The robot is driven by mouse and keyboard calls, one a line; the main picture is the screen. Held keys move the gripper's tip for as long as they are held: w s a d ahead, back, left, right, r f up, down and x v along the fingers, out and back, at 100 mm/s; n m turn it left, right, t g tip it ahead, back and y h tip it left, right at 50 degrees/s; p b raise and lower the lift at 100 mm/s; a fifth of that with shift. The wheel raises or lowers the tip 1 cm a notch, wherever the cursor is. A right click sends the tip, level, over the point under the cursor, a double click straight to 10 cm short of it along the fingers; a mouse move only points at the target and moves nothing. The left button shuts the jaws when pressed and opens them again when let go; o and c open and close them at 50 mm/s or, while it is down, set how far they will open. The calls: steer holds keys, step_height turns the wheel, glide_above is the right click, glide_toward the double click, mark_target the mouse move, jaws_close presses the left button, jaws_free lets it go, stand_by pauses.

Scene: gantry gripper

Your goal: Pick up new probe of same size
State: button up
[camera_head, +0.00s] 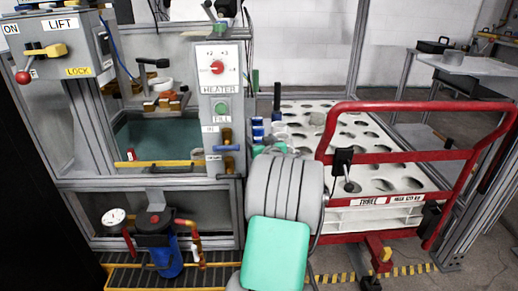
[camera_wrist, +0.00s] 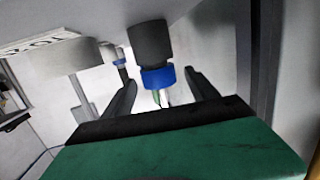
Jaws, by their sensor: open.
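In the wrist view my gripper (camera_wrist: 160,82) is open, with its two dark fingers spread apart. A probe with a dark grey cap and a blue collar (camera_wrist: 157,77) shows in the gap between the fingers; I cannot tell whether it is fully between them or just beyond. A thinner piece with a blue band (camera_wrist: 121,63) is to its left. In the head view, blue and dark pieces (camera_head: 258,129) stand at the left edge of the white tray with round holes (camera_head: 400,157). My arm hides most of my gripper there.
A red rail (camera_head: 400,106) surrounds the tray's front and right. A heater panel (camera_head: 218,75) stands close on the left, beside a water tank (camera_head: 160,138). A lift panel (camera_head: 55,50) is at far left.

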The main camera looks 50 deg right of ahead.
steer(key=shift+w+d+f, duration=0.15)
steer(key=shift+w+d, duration=0.2)
steer(key=shift+w, duration=0.15)
steer(key=shift+c, duration=0.2)
steer(key=c, duration=1.4)
jaws_close()
